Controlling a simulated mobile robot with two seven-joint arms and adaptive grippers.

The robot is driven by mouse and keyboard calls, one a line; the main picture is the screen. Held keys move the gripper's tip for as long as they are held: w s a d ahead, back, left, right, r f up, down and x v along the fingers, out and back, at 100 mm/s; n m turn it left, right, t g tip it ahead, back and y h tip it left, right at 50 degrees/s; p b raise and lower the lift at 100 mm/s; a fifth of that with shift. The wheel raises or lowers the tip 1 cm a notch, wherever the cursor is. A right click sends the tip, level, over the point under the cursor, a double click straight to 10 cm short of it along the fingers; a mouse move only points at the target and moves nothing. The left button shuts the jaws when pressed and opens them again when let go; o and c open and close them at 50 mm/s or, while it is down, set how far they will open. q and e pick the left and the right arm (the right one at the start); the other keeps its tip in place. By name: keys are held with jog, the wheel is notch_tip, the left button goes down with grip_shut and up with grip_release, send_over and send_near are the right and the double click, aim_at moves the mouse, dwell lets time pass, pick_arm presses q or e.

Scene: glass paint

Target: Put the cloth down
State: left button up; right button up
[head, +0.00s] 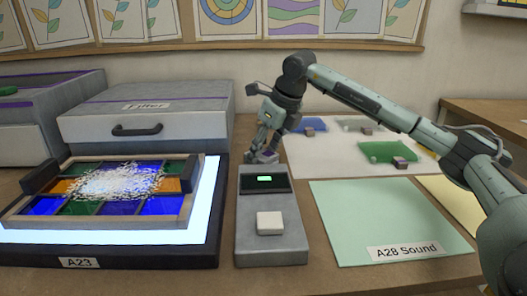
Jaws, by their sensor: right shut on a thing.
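My right gripper (266,151) points down just behind the grey device with a green display (265,183). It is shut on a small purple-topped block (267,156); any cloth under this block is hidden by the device. A green cloth (384,151) with a similar block lies on the white sheet (321,163) at the right. A blue cloth (314,124) and a pale cloth (352,125), each with a small block close by, lie toward the back of that sheet. My left gripper is not in view.
A framed stained-glass panel (46,206), strewn with white bits, lies on a lit board labelled A23 (82,236) at the left. A grey case (192,122) stands behind it. A pale green sheet labelled A28 Sound (375,215) lies bare at the front right.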

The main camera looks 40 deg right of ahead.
jog(key=o, duration=1.2)
jog(key=shift+s+r, duration=0.1)
jog(key=shift+r, duration=0.35)
jog(key=v, duration=1.1)
jog(key=shift+s, duration=0.15)
